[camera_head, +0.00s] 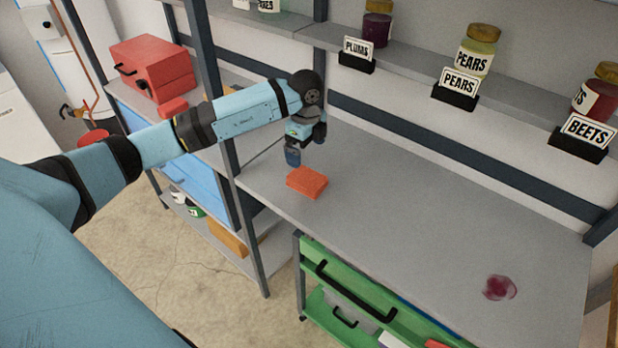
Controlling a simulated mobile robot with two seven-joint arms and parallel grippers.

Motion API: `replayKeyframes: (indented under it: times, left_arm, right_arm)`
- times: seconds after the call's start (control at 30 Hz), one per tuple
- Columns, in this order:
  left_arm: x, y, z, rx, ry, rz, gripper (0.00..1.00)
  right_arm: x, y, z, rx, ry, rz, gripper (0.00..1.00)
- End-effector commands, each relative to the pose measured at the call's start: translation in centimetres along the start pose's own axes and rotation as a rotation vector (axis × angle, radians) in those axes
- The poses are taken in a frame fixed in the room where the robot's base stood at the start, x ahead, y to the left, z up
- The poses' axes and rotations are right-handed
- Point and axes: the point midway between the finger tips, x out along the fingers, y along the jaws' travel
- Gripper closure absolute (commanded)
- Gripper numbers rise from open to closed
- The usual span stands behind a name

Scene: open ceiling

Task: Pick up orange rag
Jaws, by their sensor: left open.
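The orange rag (307,182), a small folded block, lies flat on the grey workbench (420,220), near its left front edge. My left gripper (306,150) is open, just above and behind the rag, with its fingers pointing down. The fingers look apart from the rag, and nothing shows between them. My left arm comes in from the left across the shelving. My right gripper is not in view.
A dark red stain (499,287) marks the bench at the right. Jars and label stands, such as the pears jar (477,52), line the shelf above. A red toolbox (152,68) sits at the left. A green drawer cart (345,290) stands below the bench front. The middle of the bench is clear.

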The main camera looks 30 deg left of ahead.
Motion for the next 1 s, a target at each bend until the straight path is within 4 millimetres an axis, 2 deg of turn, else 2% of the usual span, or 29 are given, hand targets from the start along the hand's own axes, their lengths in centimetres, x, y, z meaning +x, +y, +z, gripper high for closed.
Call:
replayKeyframes:
  times: [0.1,0.23,0.47,0.8,1.0]
  left_arm:
    - [2.6,0.1,0.0,0.0,0.002,0.003,0.0]
    - [4.7,0.0,-0.1,0.002,0.003,0.002,0.0]
    - [6.3,0.0,-0.1,0.002,0.003,0.0,0.0]
    - [10.8,0.1,-0.2,0.002,0.004,0.001,0.0]
    - [11.1,0.1,-0.2,0.003,0.004,-0.001,0.0]
  right_arm:
    - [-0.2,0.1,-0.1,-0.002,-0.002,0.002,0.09]
    - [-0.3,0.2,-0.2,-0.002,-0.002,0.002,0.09]
    - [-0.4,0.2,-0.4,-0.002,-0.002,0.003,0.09]
    - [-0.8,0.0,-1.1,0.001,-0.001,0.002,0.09]
    - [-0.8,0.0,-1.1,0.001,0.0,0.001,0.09]
